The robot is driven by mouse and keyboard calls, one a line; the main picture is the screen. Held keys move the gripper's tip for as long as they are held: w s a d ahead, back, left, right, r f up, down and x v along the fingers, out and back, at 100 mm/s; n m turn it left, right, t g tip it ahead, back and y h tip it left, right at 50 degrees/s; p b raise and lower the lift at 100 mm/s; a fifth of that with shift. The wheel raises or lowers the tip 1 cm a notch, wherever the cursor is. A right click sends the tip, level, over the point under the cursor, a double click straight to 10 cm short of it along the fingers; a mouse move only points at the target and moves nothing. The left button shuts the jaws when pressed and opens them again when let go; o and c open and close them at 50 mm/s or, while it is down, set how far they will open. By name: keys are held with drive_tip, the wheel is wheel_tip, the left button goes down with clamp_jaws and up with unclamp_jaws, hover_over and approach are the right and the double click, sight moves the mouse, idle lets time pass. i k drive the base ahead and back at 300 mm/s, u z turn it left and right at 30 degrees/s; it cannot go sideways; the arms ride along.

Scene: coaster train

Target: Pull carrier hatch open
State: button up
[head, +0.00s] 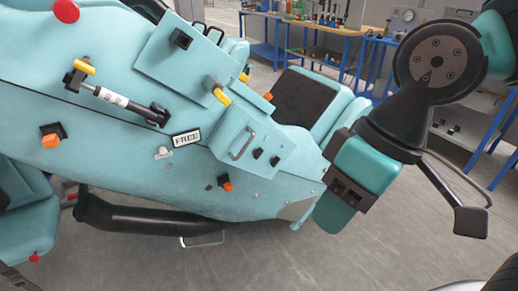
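The teal carrier fills the left and middle of the head view. A box-like teal hatch (232,150) with a dark bar handle (242,146) stands out from its side, right of a "FREE" label (186,139). A larger raised teal panel (182,70) with a dark handle (215,34) sits above it. Both lie closed against the body as far as I can see. My gripper (336,205), teal and black, is at the right of the hatch, apart from both handles. Its fingers are seen at an angle, so their opening is unclear.
A yellow-ended latch rod (110,97), orange knobs (50,141) and a red knob (66,11) stick out of the carrier. A black padded bar (150,216) runs below. Blue workbenches (345,75) stand behind. Grey floor (300,262) is clear in front.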

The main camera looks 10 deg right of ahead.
sight(233, 144)
drive_tip(key=z, duration=1)
drive_tip(key=k, duration=0.7)
drive_tip(key=u, duration=1.05)
drive_tip(key=i, duration=0.5)
drive_tip(key=z, duration=0.05)
